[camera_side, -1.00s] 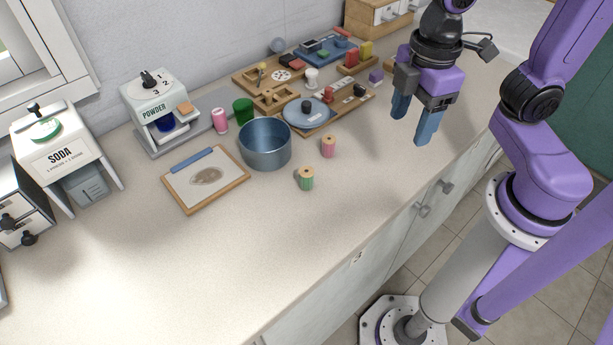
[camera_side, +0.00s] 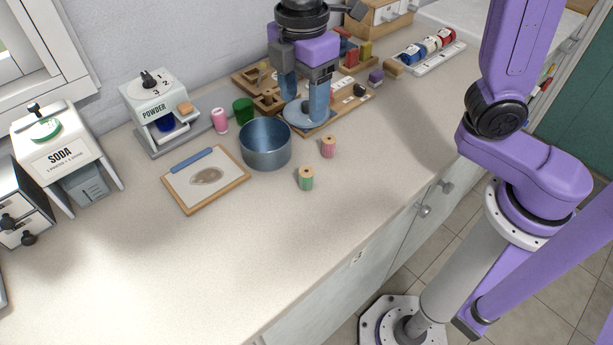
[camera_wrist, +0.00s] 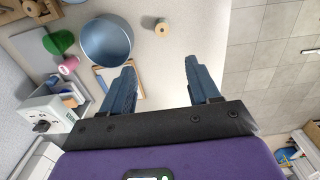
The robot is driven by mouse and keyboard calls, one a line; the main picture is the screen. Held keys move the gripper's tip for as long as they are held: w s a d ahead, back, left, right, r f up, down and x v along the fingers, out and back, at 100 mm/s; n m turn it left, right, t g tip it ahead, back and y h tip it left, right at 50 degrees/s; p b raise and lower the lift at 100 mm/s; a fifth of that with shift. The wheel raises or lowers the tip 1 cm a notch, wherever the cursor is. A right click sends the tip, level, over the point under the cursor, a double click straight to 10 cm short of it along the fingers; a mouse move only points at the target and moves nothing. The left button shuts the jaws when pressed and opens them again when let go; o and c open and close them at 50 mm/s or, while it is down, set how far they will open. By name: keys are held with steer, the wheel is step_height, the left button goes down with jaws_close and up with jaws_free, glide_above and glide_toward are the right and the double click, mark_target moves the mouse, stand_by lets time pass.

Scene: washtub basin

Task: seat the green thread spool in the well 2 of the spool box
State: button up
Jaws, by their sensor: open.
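The green thread spool (camera_side: 306,178) stands upright on the bare counter, in front of the blue-grey pot. A spool's tan top (camera_wrist: 162,27) shows in the wrist view and fits the green one's place beside the pot, though its thread colour is hard to see. My gripper (camera_side: 303,107) is open and empty, its blue fingers above the wooden board with the round lid, beyond the green spool. In the wrist view the fingers (camera_wrist: 160,65) are apart with nothing between them. I cannot surely identify the spool box or well 2.
A pink spool (camera_side: 328,147) stands close to the green one. The pot (camera_side: 265,143) and a clipboard (camera_side: 238,179) are to the left. A white rack (camera_side: 440,59) with blue and red cylinders is at the back right. The front counter is clear.

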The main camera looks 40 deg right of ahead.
glide_above(306, 171)
step_height(306, 171, down, 11)
steer(key=shift+w+a+r, duration=0.1)
steer(key=shift+w, duration=0.05)
steer(key=shift+s+f, duration=0.2)
steer(key=shift+f, duration=2.55)
steer(key=c, duration=1.1)
